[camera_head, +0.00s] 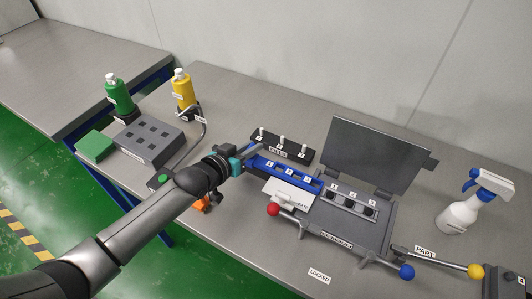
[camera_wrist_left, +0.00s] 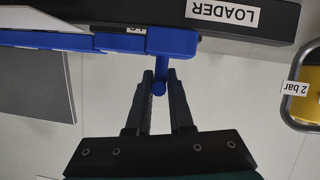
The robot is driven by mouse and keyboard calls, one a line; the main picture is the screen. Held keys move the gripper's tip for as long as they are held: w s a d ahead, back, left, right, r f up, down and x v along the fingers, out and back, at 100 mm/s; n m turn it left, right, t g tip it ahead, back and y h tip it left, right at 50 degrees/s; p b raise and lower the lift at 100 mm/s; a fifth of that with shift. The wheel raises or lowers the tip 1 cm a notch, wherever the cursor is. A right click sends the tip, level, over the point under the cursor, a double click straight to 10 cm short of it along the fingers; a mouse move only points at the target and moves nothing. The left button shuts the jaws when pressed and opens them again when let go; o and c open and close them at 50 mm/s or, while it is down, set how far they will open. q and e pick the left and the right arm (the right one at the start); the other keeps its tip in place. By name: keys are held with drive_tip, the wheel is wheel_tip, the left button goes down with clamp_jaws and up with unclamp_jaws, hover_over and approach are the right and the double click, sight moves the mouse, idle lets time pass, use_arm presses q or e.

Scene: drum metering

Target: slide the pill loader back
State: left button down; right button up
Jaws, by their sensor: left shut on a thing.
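The blue pill loader (camera_head: 286,175) is a long bar with numbered slots, lying at the left end of the grey drum machine (camera_head: 378,225). My left gripper (camera_head: 241,159) is at the loader's left end. In the left wrist view, my left gripper's fingers (camera_wrist_left: 161,88) are closed around a small blue knob (camera_wrist_left: 160,73) on the end of the blue loader (camera_wrist_left: 172,41). To the loader's right, a row of dark numbered pockets (camera_head: 352,201) shows on the machine. My right gripper is not in view.
A black rack (camera_head: 262,148) with white-topped pegs stands behind the loader. A white plate (camera_head: 278,192) and red-knobbed lever (camera_head: 273,209) are in front. An upright dark panel (camera_head: 374,156) is behind the machine. A spray bottle (camera_head: 461,214) stands right.

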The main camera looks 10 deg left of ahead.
use_arm(q)
drive_tip(key=shift+a, duration=0.25)
drive_tip(key=c, duration=0.8)
unclamp_jaws()
drive_tip(key=p+v, duration=0.2)
drive_tip(key=v, duration=1.3)
drive_tip(key=shift+d+r+p, duration=0.1)
drive_tip(key=shift+r+p, duration=0.05)
drive_tip(key=shift+p, duration=0.25)
drive_tip(key=shift+c, duration=0.2)
